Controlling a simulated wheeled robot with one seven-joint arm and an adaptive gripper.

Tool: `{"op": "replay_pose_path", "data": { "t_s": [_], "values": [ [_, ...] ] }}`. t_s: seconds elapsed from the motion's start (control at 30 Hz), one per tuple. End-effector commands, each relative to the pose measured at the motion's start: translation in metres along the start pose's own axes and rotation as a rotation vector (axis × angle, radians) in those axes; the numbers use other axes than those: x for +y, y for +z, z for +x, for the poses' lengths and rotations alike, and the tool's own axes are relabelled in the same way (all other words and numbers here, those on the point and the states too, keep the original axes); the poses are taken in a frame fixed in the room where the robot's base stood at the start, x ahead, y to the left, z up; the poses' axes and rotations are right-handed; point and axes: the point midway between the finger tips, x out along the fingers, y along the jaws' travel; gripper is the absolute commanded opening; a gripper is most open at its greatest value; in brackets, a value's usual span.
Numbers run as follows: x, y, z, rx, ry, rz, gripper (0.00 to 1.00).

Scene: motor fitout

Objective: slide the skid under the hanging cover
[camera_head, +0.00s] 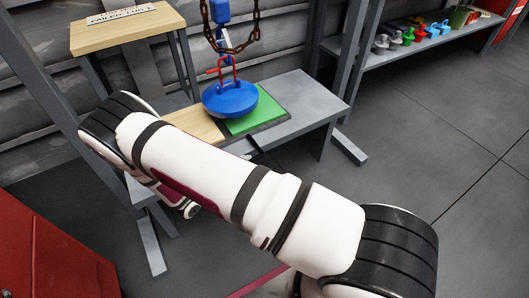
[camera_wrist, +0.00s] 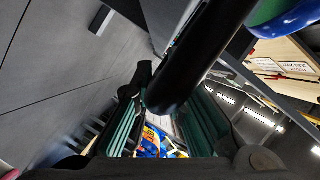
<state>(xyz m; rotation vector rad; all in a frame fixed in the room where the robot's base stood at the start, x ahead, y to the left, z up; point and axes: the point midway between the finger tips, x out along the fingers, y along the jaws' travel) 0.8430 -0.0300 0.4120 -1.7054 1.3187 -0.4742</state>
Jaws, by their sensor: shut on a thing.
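The blue round cover (camera_head: 230,100) hangs by a red handle from a hook and chain over the grey bench. It also shows at the top right of the wrist view (camera_wrist: 292,20). The skid appears to be the flat green-topped plate (camera_head: 272,112) on the bench; the cover overlaps its left part in the picture, and I cannot tell the gap between them. My gripper (camera_wrist: 165,88) is hidden behind my arm in the head view. In the wrist view its green-padded fingers are closed about a thick black bar (camera_wrist: 195,55), seemingly the skid's handle.
A wooden board (camera_head: 198,125) lies on the bench left of the cover. A chain (camera_head: 255,28) loops above. A labelled wooden stand (camera_head: 128,28) is behind left, a shelf with small coloured parts (camera_head: 410,35) behind right. A red cabinet (camera_head: 45,250) is at lower left. Floor at right is clear.

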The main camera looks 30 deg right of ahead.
Motion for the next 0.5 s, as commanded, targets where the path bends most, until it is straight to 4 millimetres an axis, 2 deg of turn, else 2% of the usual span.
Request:
{"op": "replay_pose_path", "data": {
  "t_s": [0.03,0.2,0.5],
  "values": [
    [0.002,0.006,-0.013,-0.004,0.003,0.002,0.00],
    [0.002,0.018,-0.042,-0.001,0.003,0.000,0.00],
    [0.002,0.026,-0.063,0.001,0.003,-0.001,0.00]
  ]
}}
